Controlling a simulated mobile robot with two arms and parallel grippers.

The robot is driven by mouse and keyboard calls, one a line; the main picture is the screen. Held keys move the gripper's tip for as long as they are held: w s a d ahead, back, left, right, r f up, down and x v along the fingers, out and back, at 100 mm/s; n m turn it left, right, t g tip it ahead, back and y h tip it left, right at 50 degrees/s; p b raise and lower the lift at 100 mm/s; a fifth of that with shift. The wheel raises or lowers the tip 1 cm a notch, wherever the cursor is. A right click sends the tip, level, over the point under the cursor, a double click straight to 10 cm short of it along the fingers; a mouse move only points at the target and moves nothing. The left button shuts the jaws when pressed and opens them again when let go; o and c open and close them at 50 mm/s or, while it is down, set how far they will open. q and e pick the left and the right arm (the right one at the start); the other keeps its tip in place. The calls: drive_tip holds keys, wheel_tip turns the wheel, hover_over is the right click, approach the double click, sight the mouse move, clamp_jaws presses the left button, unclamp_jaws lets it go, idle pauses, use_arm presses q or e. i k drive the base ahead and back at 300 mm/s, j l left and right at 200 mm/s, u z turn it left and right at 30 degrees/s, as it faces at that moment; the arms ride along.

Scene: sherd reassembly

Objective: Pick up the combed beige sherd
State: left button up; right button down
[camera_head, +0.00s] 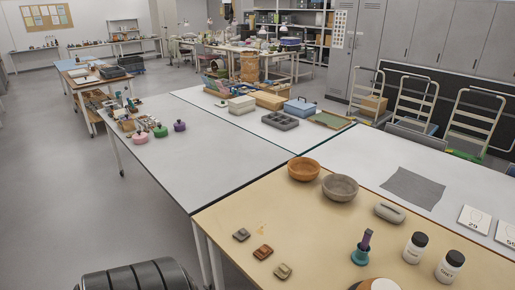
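The beige sherd (283,271) lies on the tan tabletop near its front left edge. It is small, and faint marks show on its top, but I cannot clearly make out combing. It is the nearest of three sherds in a slanting row. A reddish-brown sherd (262,252) lies just behind it to the left, and a grey sherd (241,234) lies farther back. The three are apart from each other.
An orange bowl (303,169) and a grey bowl (340,187) stand toward the back of the tan table (235,212). A teal and purple tool (361,249) and two white jars (415,248) stand right of the sherds. The tabletop between is clear.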

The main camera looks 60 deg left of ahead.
sight(282, 271)
drive_tip(key=u, duration=1.5)
